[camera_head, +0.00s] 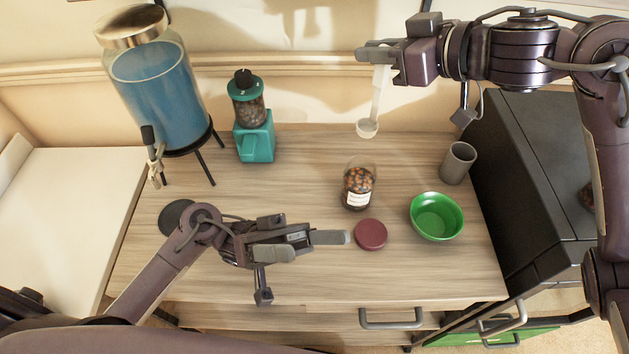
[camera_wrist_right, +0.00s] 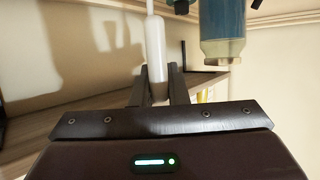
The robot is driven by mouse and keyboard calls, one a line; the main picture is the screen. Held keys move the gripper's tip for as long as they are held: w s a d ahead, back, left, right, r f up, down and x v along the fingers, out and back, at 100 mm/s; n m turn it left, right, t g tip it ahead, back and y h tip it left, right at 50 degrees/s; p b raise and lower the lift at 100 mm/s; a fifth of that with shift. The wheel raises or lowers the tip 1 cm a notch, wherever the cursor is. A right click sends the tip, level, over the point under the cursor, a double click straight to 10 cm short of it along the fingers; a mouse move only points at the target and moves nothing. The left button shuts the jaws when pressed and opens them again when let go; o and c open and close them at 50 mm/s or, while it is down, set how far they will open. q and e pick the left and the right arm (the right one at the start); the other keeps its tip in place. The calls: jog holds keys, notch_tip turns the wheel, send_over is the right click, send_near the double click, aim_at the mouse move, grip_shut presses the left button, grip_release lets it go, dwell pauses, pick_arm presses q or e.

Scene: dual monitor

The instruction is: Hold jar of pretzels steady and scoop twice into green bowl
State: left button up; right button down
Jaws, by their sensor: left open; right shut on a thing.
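The jar of pretzels (camera_head: 358,186) stands upright and open on the wooden counter, with a white label and brown contents. The green bowl (camera_head: 436,217) sits to its right and looks empty. My right gripper (camera_head: 368,54) is shut on the handle of a white scoop (camera_head: 368,126), high above the counter behind the jar. The scoop hangs with its cup down; its handle also shows between the fingers in the right wrist view (camera_wrist_right: 155,60). My left gripper (camera_head: 322,246) is open and empty, low over the counter, to the left of and in front of the jar, not touching it.
A dark red lid (camera_head: 370,234) lies in front of the jar. A grey cup (camera_head: 458,162) stands behind the bowl. A teal grinder (camera_head: 254,130) and a large blue-filled dispenser (camera_head: 160,95) stand at the back left. A black disc (camera_head: 177,216) lies at left. A black cabinet (camera_head: 530,170) borders the right side.

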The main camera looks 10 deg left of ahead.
pick_arm(q)
jog(key=w+f+t, duration=0.1)
jog(key=w+t, duration=0.4)
jog(key=t, duration=0.2)
jog(key=n+t+y, duration=0.1)
jog(key=t+y, duration=0.9)
jog(key=y, duration=0.1)
send_near(372, 165)
jog(key=x, duration=0.9)
jog(key=shift+w+d, duration=0.1)
